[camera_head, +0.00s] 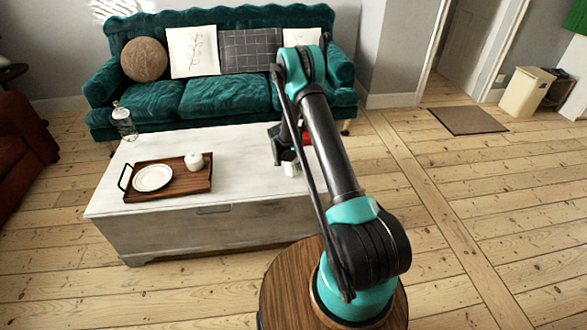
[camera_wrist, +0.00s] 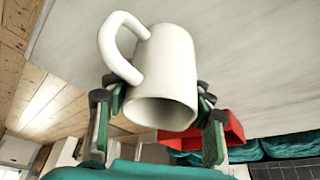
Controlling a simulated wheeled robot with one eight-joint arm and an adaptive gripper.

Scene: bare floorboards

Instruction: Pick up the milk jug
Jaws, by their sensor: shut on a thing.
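The milk jug (camera_wrist: 160,78) is a plain white vessel with a loop handle, its open rim towards the camera in the wrist view. The fingers of my gripper (camera_wrist: 157,100) are shut on it from both sides, near the rim. In the head view my gripper (camera_head: 284,153) is over the right part of the white table, and a small part of the white jug (camera_head: 291,169) shows beneath it. My arm and gripper hide the rest there. I cannot tell whether its base touches the tabletop.
The white table (camera_head: 225,222) also bears a wooden tray (camera_head: 180,180) with a plate (camera_head: 152,178) and a small white pot (camera_head: 194,161). A clear bottle (camera_head: 124,122) stands at the back left. A red object (camera_wrist: 232,128) is close to my gripper. A teal sofa (camera_head: 222,95) stands behind.

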